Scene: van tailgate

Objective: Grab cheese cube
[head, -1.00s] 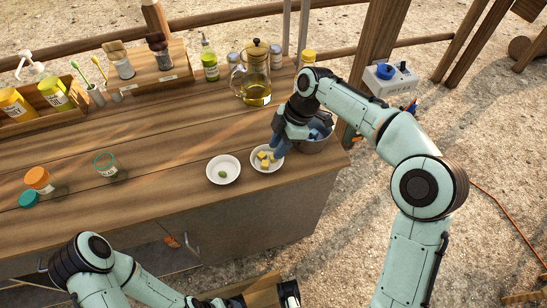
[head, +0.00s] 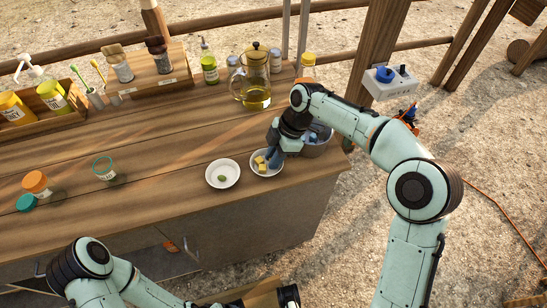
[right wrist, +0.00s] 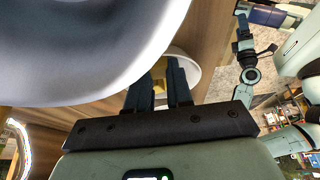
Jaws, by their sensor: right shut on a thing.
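Yellow cheese cubes (head: 261,167) lie in a small white bowl (head: 280,171) near the front right of the wooden counter. My right gripper (head: 274,160) reaches down into this bowl from the right. In the right wrist view its two dark fingers (right wrist: 160,80) are close together with a yellow cheese cube (right wrist: 159,68) at their tips, and the bowl's white rim (right wrist: 192,72) is just beyond. The fingers hide part of the cube. My left gripper (head: 288,297) is at the bottom of the head view, and its fingers are not clear.
A second white bowl (head: 223,183) with a green olive-like item stands just left. A grey metal pot (head: 318,146) is close behind the right gripper. A glass oil jug (head: 255,85) stands farther back. The middle of the counter is clear.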

